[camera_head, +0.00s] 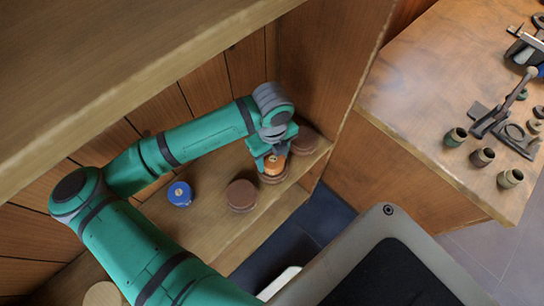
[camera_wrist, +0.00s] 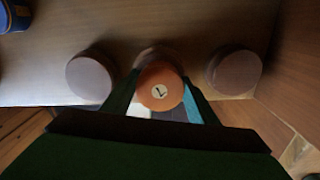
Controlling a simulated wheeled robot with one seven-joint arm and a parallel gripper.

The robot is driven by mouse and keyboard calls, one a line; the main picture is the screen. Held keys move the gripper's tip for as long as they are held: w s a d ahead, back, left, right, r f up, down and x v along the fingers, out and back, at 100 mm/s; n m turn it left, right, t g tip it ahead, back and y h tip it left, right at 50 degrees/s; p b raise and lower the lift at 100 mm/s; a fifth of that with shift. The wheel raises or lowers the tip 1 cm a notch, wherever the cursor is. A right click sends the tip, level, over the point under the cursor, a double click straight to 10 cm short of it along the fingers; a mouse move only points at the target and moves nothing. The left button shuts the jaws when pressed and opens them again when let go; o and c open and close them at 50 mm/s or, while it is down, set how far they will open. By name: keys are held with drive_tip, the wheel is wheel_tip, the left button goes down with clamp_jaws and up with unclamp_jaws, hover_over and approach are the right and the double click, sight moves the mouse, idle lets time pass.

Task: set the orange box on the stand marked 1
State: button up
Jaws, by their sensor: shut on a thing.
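The orange box (camera_head: 274,164) is a short round piece held between the fingers of my gripper (camera_head: 272,156). In the wrist view the orange box (camera_wrist: 160,88) has a white label on top with a dark mark like a 1 or 7. A brown round stand (camera_wrist: 156,53) shows partly behind it; I cannot tell whether the box touches it. Another brown stand (camera_wrist: 90,76) is to the left and a third brown stand (camera_wrist: 233,71) to the right. In the head view they are the left stand (camera_head: 240,194) and right stand (camera_head: 304,141). I can read no mark on any stand.
A blue round box (camera_head: 180,194) with a label stands left on the wooden shelf (camera_head: 215,222). A pale disc (camera_head: 103,294) lies at lower left. A wooden side wall (camera_head: 320,65) is close to the right stand.

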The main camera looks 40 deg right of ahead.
sight(271, 158)
drive_tip(key=shift+f, duration=0.15)
drive_tip(key=o, duration=1)
drive_tip(key=shift+o, duration=0.2)
wheel_tip(271, 158, up, 12)
drive_tip(key=shift+r, duration=0.2)
drive_tip(key=shift+w+a, duration=0.1)
